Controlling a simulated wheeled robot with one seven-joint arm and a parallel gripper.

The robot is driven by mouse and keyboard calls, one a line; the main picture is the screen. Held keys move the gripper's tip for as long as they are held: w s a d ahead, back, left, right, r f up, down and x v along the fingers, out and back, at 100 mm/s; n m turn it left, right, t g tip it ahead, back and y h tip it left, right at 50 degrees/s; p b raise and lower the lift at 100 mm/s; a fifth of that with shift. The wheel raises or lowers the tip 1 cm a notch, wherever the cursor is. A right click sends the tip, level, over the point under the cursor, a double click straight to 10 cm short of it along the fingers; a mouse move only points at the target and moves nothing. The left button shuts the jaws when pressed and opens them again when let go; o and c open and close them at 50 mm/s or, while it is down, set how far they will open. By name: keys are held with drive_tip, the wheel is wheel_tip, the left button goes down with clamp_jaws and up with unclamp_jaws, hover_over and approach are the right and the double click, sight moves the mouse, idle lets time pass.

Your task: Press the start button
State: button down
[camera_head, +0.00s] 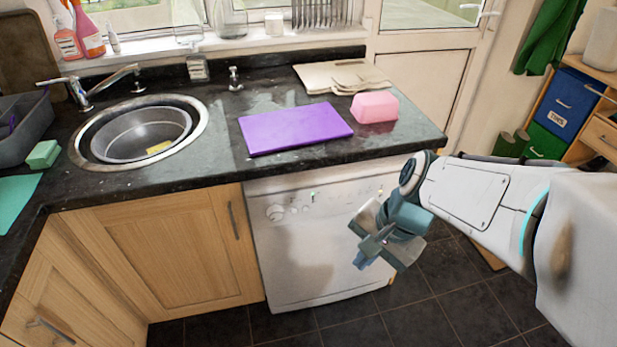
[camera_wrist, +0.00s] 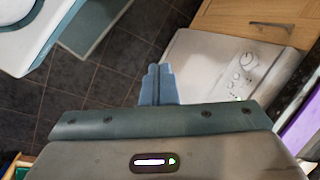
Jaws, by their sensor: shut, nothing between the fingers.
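A white front-loading appliance (camera_head: 315,255) stands under the counter. It also shows in the wrist view (camera_wrist: 205,75). Its control panel (camera_head: 300,205) has a round dial (camera_head: 275,212) at the left, small round controls and a tiny green mark (camera_head: 313,195). In the wrist view the dial (camera_wrist: 248,61) and green mark (camera_wrist: 238,98) show at the right. The start button is too small to single out. My gripper (camera_head: 361,260) is shut and empty, in front of the appliance's right side. In the wrist view its fingertips (camera_wrist: 158,72) are left of the panel, apart from the controls.
The dark countertop (camera_head: 215,165) overhangs the appliance. A purple board (camera_head: 295,128) and pink box (camera_head: 375,107) lie on it near the front edge. A wooden cupboard (camera_head: 165,255) with a handle stands left of the appliance. The tiled floor (camera_head: 420,310) in front is clear.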

sight(305, 209)
drive_tip(key=w+a+f+m+y+b, duration=0.2)
drive_tip(key=w+a+f+m+y, duration=0.25)
drive_tip(key=m, duration=0.55)
drive_tip(key=w+a+f+m+y+b, duration=0.35)
drive_tip(key=f+m, duration=0.25)
drive_tip(key=m, duration=0.3)
drive_tip(key=w+f+m+t+b, duration=0.1)
drive_tip(key=w+f+m+t, duration=0.2)
drive_tip(key=m, duration=0.7)
drive_tip(key=w+d+f+m+t+b, duration=0.1)
drive_tip(key=w+f+m+t+b, duration=0.1)
drive_tip(key=w+f+m, duration=0.5)
drive_tip(key=f+m+t, duration=0.1)
drive_tip(key=m, duration=0.1)
drive_tip(key=shift+w+f+m+h, duration=0.25)
drive_tip(key=shift+w+m+h, duration=0.15)
drive_tip(key=shift+w, duration=0.1)
drive_tip(key=shift+w+a, duration=0.4)
drive_tip(key=shift+w, duration=1)
drive_tip(key=shift+w+a, duration=0.45)
drive_tip(key=shift+w, duration=0.9)
drive_tip(key=shift+w+a, duration=0.4)
drive_tip(key=shift+w, duration=1)
